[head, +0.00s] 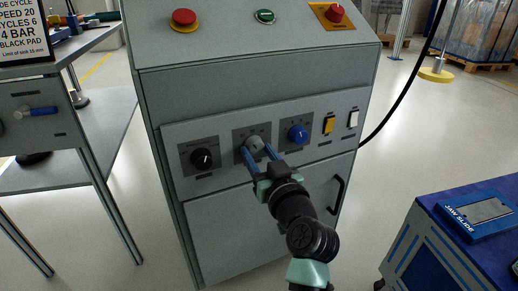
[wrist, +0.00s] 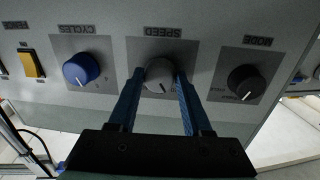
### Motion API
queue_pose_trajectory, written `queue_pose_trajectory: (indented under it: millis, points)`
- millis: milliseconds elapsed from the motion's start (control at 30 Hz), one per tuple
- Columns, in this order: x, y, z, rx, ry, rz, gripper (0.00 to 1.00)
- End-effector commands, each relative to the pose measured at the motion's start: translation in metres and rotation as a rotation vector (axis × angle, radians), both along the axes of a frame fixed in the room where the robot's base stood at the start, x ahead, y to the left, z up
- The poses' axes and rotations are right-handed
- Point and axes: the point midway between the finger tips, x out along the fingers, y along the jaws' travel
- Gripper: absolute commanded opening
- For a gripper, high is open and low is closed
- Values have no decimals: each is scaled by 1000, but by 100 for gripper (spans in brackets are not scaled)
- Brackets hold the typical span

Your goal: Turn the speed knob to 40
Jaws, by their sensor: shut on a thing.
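The grey speed knob (head: 255,144) is the middle of three dials on the front panel of a grey cabinet. It shows in the wrist view (wrist: 159,75) under the upside-down label SPEED, with a white pointer line toward the bottom of that picture. My gripper (head: 258,153) has its two blue fingers, also in the wrist view (wrist: 156,88), on either side of the knob and shut on it. The scale numbers around the knob are too small and partly hidden by the fingers to read.
A black MODE knob (head: 202,159) and a blue CYCLES knob (head: 297,134) flank it closely. A yellow switch (head: 329,124) and a white switch (head: 353,118) sit to the right. A black door handle (head: 338,194) is below. A blue-topped cart (head: 440,205) stands right.

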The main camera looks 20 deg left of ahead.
Motion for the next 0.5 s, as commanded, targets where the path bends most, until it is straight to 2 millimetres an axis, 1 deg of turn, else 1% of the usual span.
queue_pose_trajectory:
  millis: [33, 500]
  points:
    - [0, 0, 4, 27, 30, 1, 0]
    - [-1, 0, 6, 332, 347, 0, 0]
